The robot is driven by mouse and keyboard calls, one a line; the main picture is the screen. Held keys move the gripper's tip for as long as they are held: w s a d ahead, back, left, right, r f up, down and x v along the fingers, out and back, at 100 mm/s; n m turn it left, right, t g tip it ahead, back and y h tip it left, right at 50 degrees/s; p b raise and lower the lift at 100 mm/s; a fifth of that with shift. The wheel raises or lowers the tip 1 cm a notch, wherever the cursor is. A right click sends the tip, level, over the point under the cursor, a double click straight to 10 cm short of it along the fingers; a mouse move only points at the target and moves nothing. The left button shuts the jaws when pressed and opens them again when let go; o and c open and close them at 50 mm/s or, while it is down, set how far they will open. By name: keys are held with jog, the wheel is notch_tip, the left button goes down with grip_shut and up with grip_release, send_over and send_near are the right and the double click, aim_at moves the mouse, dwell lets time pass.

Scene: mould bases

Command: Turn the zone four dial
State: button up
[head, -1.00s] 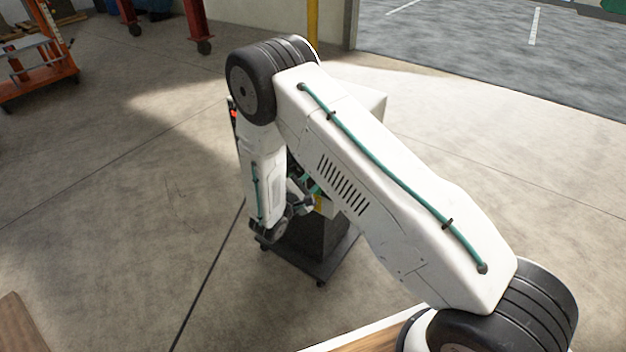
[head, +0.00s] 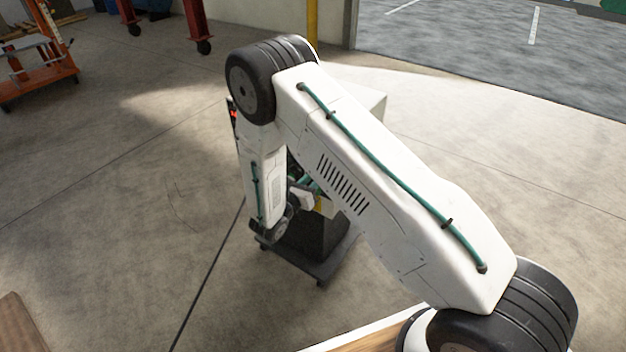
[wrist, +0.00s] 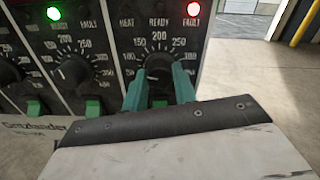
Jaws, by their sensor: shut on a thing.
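In the wrist view, the black dial (wrist: 158,64) at the right end of the control panel sits between the two teal fingers of my gripper (wrist: 158,80). The gripper is shut on this dial. A printed temperature scale surrounds it, with a lit red FAULT lamp (wrist: 194,9) above right. No zone number is legible. In the head view, the cabinet (head: 364,101) stands behind my arm, which hides the dial and most of the gripper.
Left of the held dial is a similar dial (wrist: 74,70), with a lit green lamp (wrist: 54,13) above it and a green switch (wrist: 94,107) below right. The cabinet's dark wheeled base (head: 322,268) stands on open concrete. An orange cart (head: 40,70) is far left.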

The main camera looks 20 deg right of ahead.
jog(key=n, duration=1.1)
jog(key=shift+n, duration=0.4)
dwell(0.3)
jog(key=o, duration=1)
jog(key=shift+c, duration=0.2)
jog(key=shift+s+a, duration=0.1)
jog(key=v, duration=0.7)
jog(key=shift+s+a, duration=0.2)
